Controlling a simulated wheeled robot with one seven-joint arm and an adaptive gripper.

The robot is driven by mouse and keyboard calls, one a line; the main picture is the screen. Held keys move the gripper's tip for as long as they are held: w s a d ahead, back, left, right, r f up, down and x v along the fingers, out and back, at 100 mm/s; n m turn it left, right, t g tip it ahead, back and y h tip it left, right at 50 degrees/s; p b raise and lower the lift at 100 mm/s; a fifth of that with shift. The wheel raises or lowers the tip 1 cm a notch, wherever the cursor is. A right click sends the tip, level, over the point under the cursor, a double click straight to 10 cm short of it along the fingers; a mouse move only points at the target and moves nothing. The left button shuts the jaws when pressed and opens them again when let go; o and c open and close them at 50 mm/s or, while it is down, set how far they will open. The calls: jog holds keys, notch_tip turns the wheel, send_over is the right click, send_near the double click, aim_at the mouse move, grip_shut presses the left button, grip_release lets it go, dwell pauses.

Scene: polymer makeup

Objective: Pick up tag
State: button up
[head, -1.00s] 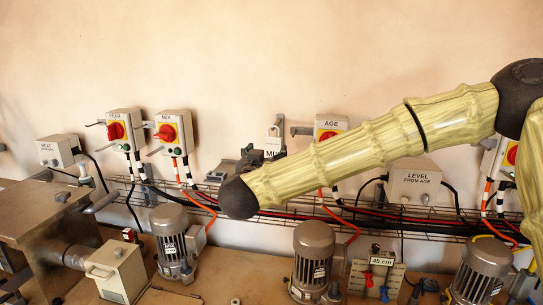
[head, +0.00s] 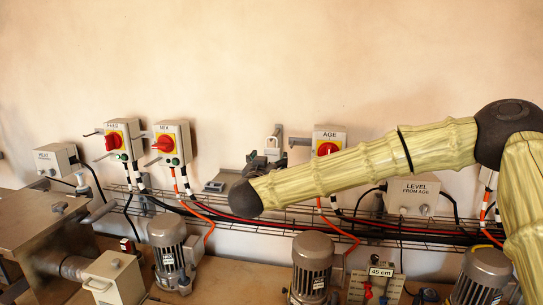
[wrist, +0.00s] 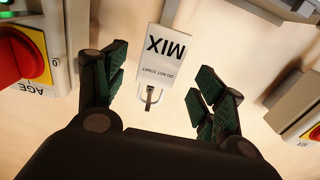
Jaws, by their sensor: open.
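My gripper (wrist: 157,72) is open, with one finger on each side of the tag. Gaps show between the tag and both fingers, so nothing is gripped. In the head view the white tag (head: 276,141) hangs at the wall above my arm's near end. Its lower part is hidden there behind dark parts that look like my gripper.
The AGE switch box (wrist: 30,55) is close on the left in the wrist view, and another box (wrist: 300,105) is on the right. In the head view, a wire cable tray (head: 330,222) with cables runs below, and motors (head: 313,265) stand on the bench.

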aim_at(272, 156)
jog(key=w, duration=0.1)
jog(key=w+p, duration=0.1)
jog(key=shift+w+d+r+p, duration=0.3)
jog(key=shift+w+d+p, duration=0.05)
jog(key=shift+w+p, duration=0.05)
jog(key=shift+w+d+f, duration=0.1)
jog(key=shift+w+f, duration=0.05)
jog(key=shift+w, duration=0.55)
jog(key=shift+c, duration=0.4)
jog(key=c, duration=0.8)
